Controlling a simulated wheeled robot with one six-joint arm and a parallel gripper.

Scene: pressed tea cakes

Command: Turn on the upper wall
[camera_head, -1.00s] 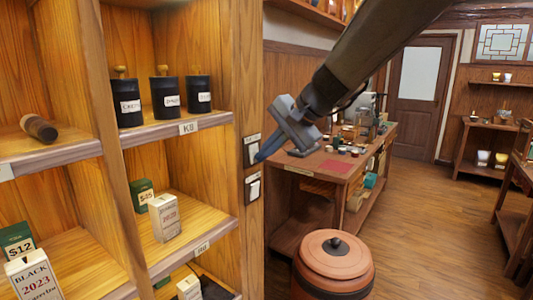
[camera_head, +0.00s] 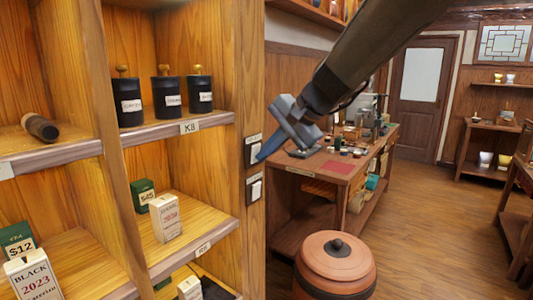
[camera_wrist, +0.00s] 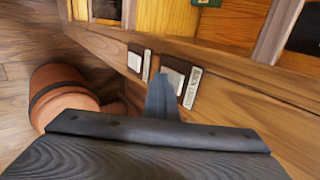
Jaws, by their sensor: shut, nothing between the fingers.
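The upper wall switch (camera_head: 252,152) is a pale rocker in a dark plate on the shelf's wooden end post, with a label above it. A similar lower switch (camera_head: 254,189) sits just below. My gripper (camera_head: 262,156) is shut and empty, its fingertips at the right edge of the upper switch. In the wrist view, the fingertips (camera_wrist: 158,84) overlap part of the upper switch (camera_wrist: 178,76), whose label is partly readable. The lower switch (camera_wrist: 136,60) is to its left. I cannot tell whether the fingertips touch the rocker.
Wooden shelves with black canisters (camera_head: 167,96) and tea boxes (camera_head: 166,217) fill the left. A lidded terracotta jar (camera_head: 335,268) stands on the floor below my arm. A cluttered wooden table (camera_head: 330,172) stands behind. Open floor lies to the right.

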